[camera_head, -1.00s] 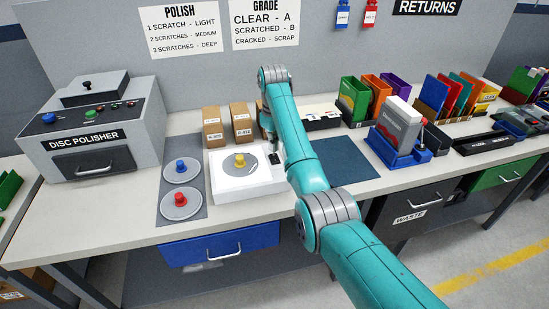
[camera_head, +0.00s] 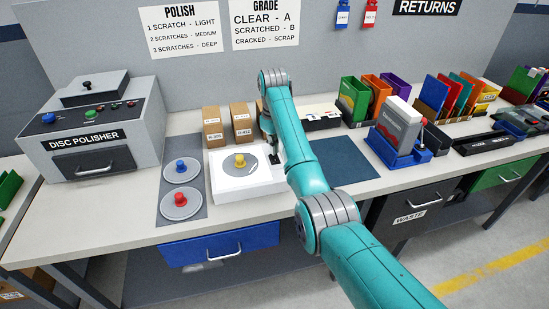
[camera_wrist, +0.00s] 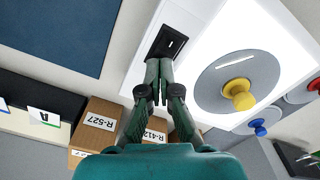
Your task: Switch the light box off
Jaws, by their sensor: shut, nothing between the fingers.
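The light box (camera_head: 229,186) is a white slab on the bench with a bright, glowing top. A grey disc (camera_head: 229,167) with a yellow knob (camera_head: 239,159) lies on it. In the wrist view the light box (camera_wrist: 203,117) shows a black switch plate (camera_wrist: 167,43) near its edge. My gripper (camera_wrist: 159,66) is shut and empty, with its fingertips at the lower edge of the switch plate. Whether they touch it I cannot tell. In the head view my arm partly hides the switch and the fingertips.
Cardboard boxes (camera_head: 242,121) stand behind the light box. Two discs with a blue knob (camera_head: 181,165) and a red knob (camera_head: 181,199) lie left of it. The disc polisher (camera_head: 92,130) stands farther left. A dark blue mat (camera_head: 345,160) is clear on the right.

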